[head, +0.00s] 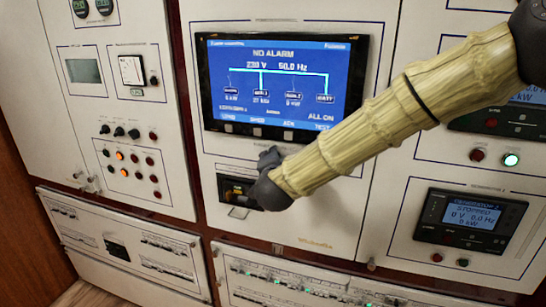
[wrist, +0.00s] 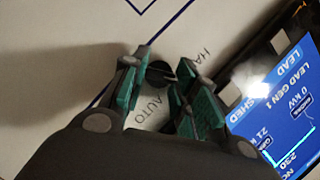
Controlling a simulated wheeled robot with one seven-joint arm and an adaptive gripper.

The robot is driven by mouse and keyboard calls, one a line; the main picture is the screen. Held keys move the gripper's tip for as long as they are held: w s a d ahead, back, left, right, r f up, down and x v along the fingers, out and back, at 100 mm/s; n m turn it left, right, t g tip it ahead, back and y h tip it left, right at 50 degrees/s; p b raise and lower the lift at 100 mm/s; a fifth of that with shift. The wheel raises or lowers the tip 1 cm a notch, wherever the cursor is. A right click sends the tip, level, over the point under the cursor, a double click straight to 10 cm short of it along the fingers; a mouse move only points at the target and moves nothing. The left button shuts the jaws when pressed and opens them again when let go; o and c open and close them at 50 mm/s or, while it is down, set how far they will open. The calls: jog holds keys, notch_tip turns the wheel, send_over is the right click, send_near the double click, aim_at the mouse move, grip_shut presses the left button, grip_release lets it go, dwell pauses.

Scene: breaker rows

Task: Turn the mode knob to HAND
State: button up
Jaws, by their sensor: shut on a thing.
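The mode knob (wrist: 160,73) is a small dark round knob on the cream panel in the wrist view. Beside it are the printed labels AUTO (wrist: 155,109) and HA (wrist: 203,58), the second cut off by a finger. My gripper (wrist: 157,82) has green-padded fingers on both sides of the knob and is shut on it. I cannot tell which label the knob points at. In the head view my dark gripper (head: 271,160) is at the panel below the large screen, and the knob is hidden behind it.
The large blue screen (head: 280,85) reads NO ALARM, just above my gripper. A small dark display (head: 237,190) is close by at lower left. Lamps and small knobs (head: 133,134) sit on the left panel. Breaker rows (head: 170,258) lie below.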

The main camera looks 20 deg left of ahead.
jog(key=shift+n, duration=0.5)
jog(key=o, duration=1)
jog(key=shift+p, duration=0.3)
jog(key=v, duration=1.2)
jog(key=shift+a+r, duration=0.15)
